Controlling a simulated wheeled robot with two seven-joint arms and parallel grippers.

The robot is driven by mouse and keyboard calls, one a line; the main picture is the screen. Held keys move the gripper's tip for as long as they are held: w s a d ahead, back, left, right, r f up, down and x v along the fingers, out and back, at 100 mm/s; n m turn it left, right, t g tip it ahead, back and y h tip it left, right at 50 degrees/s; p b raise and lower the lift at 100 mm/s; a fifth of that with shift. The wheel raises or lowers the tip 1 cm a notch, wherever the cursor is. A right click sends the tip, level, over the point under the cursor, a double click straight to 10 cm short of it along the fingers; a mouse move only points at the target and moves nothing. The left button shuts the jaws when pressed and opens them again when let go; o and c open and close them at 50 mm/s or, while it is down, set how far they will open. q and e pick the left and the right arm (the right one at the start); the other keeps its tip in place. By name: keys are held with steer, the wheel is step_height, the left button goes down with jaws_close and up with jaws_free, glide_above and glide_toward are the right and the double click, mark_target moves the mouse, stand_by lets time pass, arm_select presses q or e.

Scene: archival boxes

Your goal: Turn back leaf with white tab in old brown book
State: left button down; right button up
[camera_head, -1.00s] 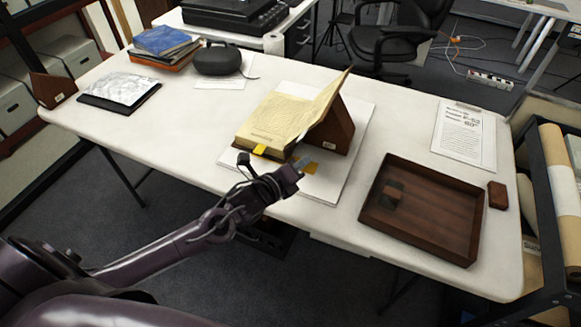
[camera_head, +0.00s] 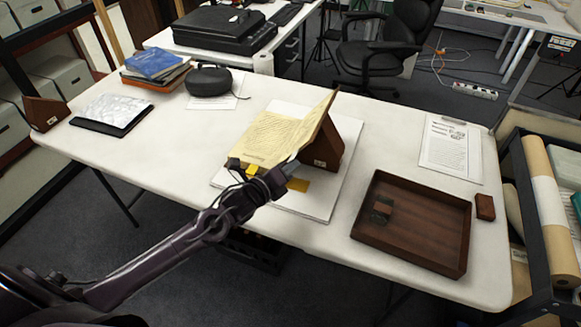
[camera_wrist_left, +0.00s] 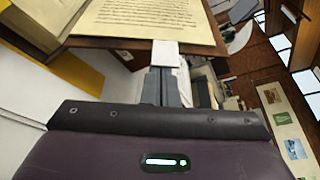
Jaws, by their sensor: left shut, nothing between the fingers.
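The old brown book (camera_head: 262,140) lies open on a white board (camera_head: 318,208). Its yellowed leaves lie on the left and its right side is raised against a brown wedge (camera_head: 325,148). My left gripper (camera_head: 291,168) is at the book's near edge, fingers shut and empty. In the left wrist view its fingers (camera_wrist_left: 165,86) point at the white tab (camera_wrist_left: 165,54), which sticks out below the written leaf (camera_wrist_left: 150,18). The tab appears just beyond the fingertips; I cannot tell whether they touch. My right gripper is not in view.
A brown wooden tray (camera_head: 425,235) holding a small block (camera_head: 383,208) stands to the right. Another small block (camera_head: 485,207) is beside it. A printed sheet (camera_head: 450,150) lies behind. A yellow piece (camera_head: 298,185) lies on the board. The table's left front is clear.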

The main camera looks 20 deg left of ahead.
arm_select(q)
steer(key=shift+a+r, duration=0.1)
steer(key=shift+a+r+n+t+h, duration=0.15)
steer(key=shift+a+r+n+h, duration=0.05)
steer(key=shift+a+n, duration=0.3)
steer(key=shift+a+r+n+t+h, duration=0.15)
steer(key=shift+a+r+n+h, duration=0.05)
steer(key=shift+a+n, duration=0.25)
steer(key=a+f+n+t+b, duration=0.4)
steer(key=a+n+b, duration=0.4)
steer(key=a+n, duration=0.5)
steer(key=shift+w+a, duration=0.3)
steer(key=shift+a, duration=0.15)
steer(key=shift+f+n, duration=0.15)
steer(key=shift+n, duration=0.1)
